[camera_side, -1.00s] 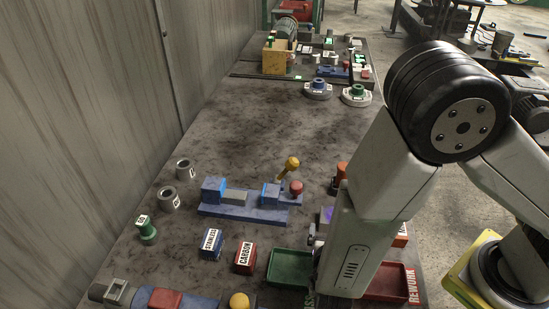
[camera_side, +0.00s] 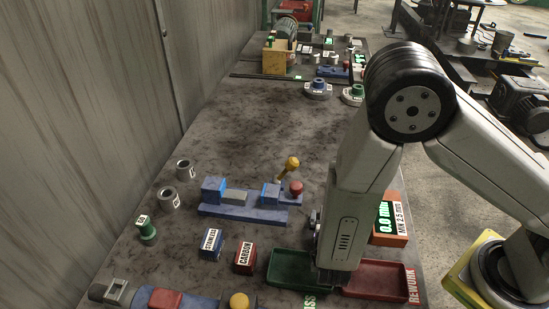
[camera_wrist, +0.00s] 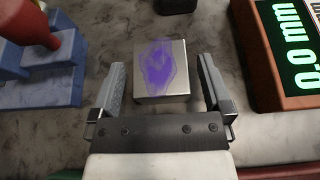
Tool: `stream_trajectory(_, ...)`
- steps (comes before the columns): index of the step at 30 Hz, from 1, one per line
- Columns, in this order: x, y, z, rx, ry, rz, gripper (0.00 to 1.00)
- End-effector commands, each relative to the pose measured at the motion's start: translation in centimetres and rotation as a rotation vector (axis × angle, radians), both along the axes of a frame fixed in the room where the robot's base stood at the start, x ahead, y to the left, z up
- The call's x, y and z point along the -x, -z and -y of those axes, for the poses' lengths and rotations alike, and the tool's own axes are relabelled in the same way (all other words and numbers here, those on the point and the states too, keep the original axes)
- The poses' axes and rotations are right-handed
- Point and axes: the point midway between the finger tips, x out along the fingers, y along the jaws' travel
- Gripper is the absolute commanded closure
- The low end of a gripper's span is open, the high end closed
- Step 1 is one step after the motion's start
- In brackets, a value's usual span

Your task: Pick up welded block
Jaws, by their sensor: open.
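The welded block (camera_wrist: 162,88) is a grey metal block with a purple stain on its top. In the wrist view it lies on the table just ahead of and between the two open fingers of my gripper (camera_wrist: 160,95). No finger is seen pressing on it. In the side view my arm hides the block and the fingertips.
A blue clamp fixture (camera_side: 245,213) with a red knob stands to the left. An orange gauge with a green readout (camera_side: 388,222) stands to the right. A green tray (camera_side: 285,268) and a red tray (camera_side: 385,280) lie at the front. The table's middle back is clear.

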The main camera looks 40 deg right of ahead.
Motion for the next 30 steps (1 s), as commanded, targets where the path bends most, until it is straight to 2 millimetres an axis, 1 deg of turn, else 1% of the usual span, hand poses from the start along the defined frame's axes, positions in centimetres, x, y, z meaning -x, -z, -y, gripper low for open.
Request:
stream_trajectory(2,-0.43,0.28,0.51,0.0,0.003,0.0,0.0)
stream_trajectory(6,-0.82,0.53,0.91,0.0,0.001,-0.001,0.0)
stream_trajectory(22,-0.88,0.54,0.93,-0.001,0.0,-0.001,0.0)
stream_trajectory(23,-0.88,0.54,0.93,-0.001,0.0,-0.001,0.06)
stream_trajectory(24,-0.88,0.54,0.93,-0.001,0.0,-0.001,0.19)
stream_trajectory(26,-0.88,0.54,0.93,-0.001,0.0,-0.001,0.38)
stream_trajectory(27,-0.88,0.54,0.93,-0.001,0.0,-0.001,0.51)
stream_trajectory(29,-0.88,0.54,0.93,-0.001,0.0,-0.001,0.7)
stream_trajectory(30,-0.88,0.54,0.93,-0.001,0.0,-0.001,0.83)
